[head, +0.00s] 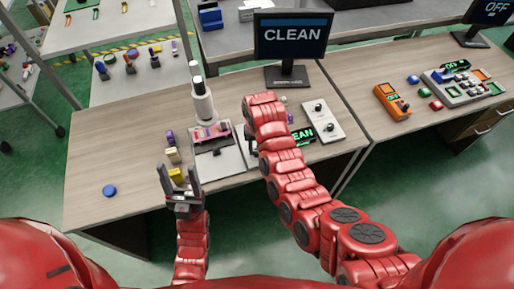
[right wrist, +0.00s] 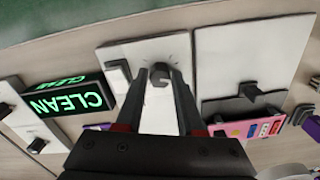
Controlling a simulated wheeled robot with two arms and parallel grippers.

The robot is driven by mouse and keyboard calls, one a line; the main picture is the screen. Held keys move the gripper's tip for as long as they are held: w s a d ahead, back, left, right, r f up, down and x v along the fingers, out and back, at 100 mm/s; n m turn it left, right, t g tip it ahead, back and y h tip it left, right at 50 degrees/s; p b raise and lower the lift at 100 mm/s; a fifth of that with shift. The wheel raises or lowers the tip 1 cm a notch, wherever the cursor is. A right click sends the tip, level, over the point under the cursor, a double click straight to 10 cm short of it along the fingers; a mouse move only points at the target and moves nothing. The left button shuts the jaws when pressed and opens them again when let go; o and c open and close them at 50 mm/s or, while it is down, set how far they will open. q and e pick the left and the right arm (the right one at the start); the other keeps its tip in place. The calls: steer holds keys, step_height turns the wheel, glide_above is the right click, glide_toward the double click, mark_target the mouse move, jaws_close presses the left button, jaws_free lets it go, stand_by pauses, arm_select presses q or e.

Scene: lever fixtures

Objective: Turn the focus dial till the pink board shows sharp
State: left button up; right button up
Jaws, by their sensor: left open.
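The pink board (head: 212,132) lies on a pale fixture below a white upright tube (head: 203,100). Part of it shows in the right wrist view (right wrist: 240,130), with coloured marks; I cannot judge its sharpness for certain. A grey dial (right wrist: 159,76) stands on a white panel (right wrist: 120,55); in the head view my right arm hides the dial. My right gripper (right wrist: 160,82) has one finger on each side of the dial. Whether the fingers press on it is unclear. My left gripper (head: 179,172) is open and empty, in front of the pink board's fixture.
A monitor (head: 292,36) reading CLEAN stands behind. A green CLEAN sign (right wrist: 68,102) and another knob panel (head: 318,118) are right of my right arm in the head view. A blue disc (head: 109,190) lies on the clearer left tabletop.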

steer(key=shift+o, duration=1.4)
steer(key=shift+r, duration=0.1)
steer(key=shift+w+r, duration=0.1)
steer(key=shift+r, duration=0.15)
step_height(320, 180, up, 2)
steer(key=shift+a+r+b, duration=0.1)
steer(key=shift+r+b, duration=0.05)
steer(key=shift+b, duration=0.4)
step_height(320, 180, up, 14)
steer(key=p, duration=0.8)
steer(key=shift+r, duration=0.25)
steer(key=shift+f, duration=0.1)
